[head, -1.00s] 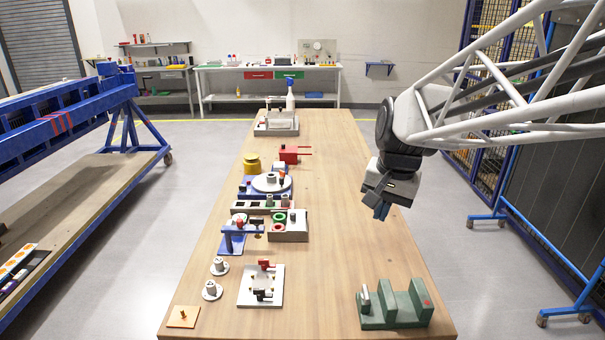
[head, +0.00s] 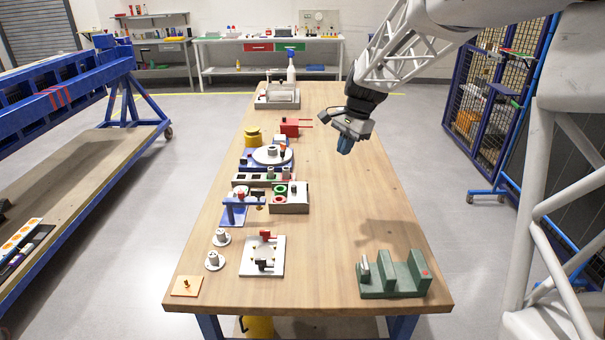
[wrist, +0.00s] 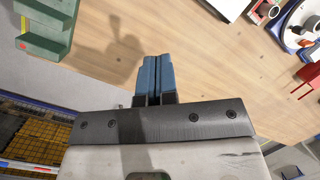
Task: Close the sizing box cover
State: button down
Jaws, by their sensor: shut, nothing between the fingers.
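My gripper (head: 345,146) hangs over the right side of the wooden table, well above the surface, with its blue fingers pointing down. In the wrist view its blue fingertips (wrist: 154,62) lie side by side, shut with nothing between them. No box is clearly marked as the sizing box. A grey open box (head: 291,205) with green and red rings stands left of and below my gripper in the head view. A pale grey box-like unit (head: 277,98) stands at the far end of the table. I cannot tell which bears the cover, or how the cover stands.
A blue rotary jig (head: 268,158), a red block with rods (head: 291,127) and a yellow cylinder (head: 253,137) stand along the left side. A green slotted block (head: 392,276) stands front right, and a white plate (head: 262,256) front left. The table's right middle is clear.

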jog(key=w+a+f+m, duration=0.2)
jog(key=w+f, duration=0.3)
jog(key=w, duration=0.3)
jog(key=w+a+f+m+g+y, duration=0.1)
jog(key=w+a+f+m, duration=0.1)
jog(key=w+f, duration=0.3)
jog(key=w, duration=0.3)
jog(key=shift+w+a+f, duration=0.2)
jog(key=shift+w+f, duration=0.1)
jog(key=shift+f, duration=0.05)
jog(key=shift+f, duration=0.15)
send_near(297, 191)
jog(key=f, duration=0.1)
jog(key=w+d+f, duration=0.1)
jog(key=f, duration=0.1)
jog(key=d+f, duration=0.1)
jog(key=f, duration=0.1)
jog(key=shift+w+d, duration=0.2)
jog(key=shift+w, duration=0.05)
jog(key=a, duration=0.1)
jog(key=s+a, duration=0.1)
jog(key=shift+a+f, duration=0.2)
jog(key=shift+a, duration=0.05)
jog(key=shift+s+a, duration=0.3)
jog(key=shift+a, duration=0.35)
jog(key=shift+a, duration=3.55)
